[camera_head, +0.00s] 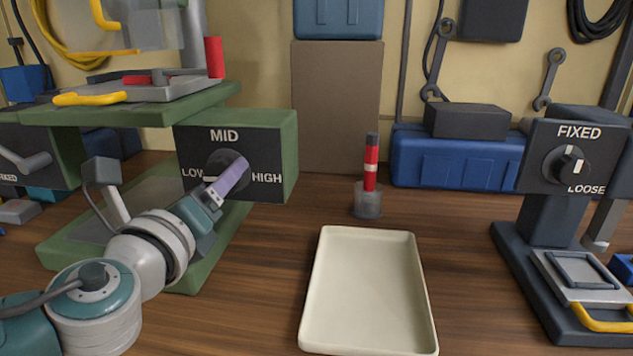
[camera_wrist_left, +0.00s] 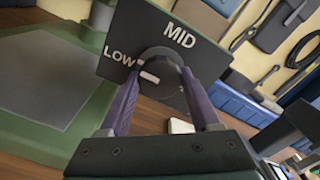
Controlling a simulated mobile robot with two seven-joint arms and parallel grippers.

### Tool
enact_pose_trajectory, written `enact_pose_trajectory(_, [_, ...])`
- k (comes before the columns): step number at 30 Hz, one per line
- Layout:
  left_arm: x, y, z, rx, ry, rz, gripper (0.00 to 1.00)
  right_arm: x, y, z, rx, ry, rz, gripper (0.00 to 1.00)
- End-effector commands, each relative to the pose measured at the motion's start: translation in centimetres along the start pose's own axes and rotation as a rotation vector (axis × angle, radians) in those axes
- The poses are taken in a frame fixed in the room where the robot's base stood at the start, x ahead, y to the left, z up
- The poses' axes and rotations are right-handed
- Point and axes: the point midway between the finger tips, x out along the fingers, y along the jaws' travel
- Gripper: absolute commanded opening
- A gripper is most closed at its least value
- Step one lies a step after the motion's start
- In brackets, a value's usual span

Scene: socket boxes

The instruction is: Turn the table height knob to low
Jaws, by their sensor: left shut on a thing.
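The table height knob is a round dark knob on a black panel (camera_head: 270,145) set in a green housing. The panel reads LOW at left, MID at top and HIGH at right. My left gripper (camera_head: 232,172) reaches the knob from the front and hides part of it in the head view. In the left wrist view, the purple fingers of the left gripper (camera_wrist_left: 161,77) are shut on the knob (camera_wrist_left: 163,57), one on each side. The knob's white mark (camera_wrist_left: 149,77) sits on the side toward LOW, slightly below it. My right gripper is not in view.
The green-framed table (camera_head: 130,115) carries a grey vise-like fixture. A cream tray (camera_head: 318,300) lies on the wooden bench. A red-and-black tool (camera_head: 371,165) stands in a clear cup behind it. A FIXED/LOOSE knob (camera_head: 565,165) is on the right machine.

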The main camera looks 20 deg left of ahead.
Motion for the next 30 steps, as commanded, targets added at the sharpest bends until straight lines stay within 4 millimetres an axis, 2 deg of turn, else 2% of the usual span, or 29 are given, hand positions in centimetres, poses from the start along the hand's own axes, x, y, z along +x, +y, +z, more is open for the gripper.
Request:
enact_pose_trajectory(10, [0.12, -0.33, 0.43, -0.151, -0.012, -0.007, 0.08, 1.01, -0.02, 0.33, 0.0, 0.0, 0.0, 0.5])
enact_pose_trajectory(25, [0.18, -0.5, 0.7, -0.172, -0.016, -0.01, 0.08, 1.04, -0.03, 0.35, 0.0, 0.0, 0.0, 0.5])
enact_pose_trajectory(26, [0.19, -0.5, 0.7, -0.172, -0.016, -0.01, 0.65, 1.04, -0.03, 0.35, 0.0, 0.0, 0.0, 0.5])
enact_pose_trajectory(30, [0.17, -0.45, 0.6, -0.172, -0.013, -0.009, 0.81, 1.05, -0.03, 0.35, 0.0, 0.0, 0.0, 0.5])
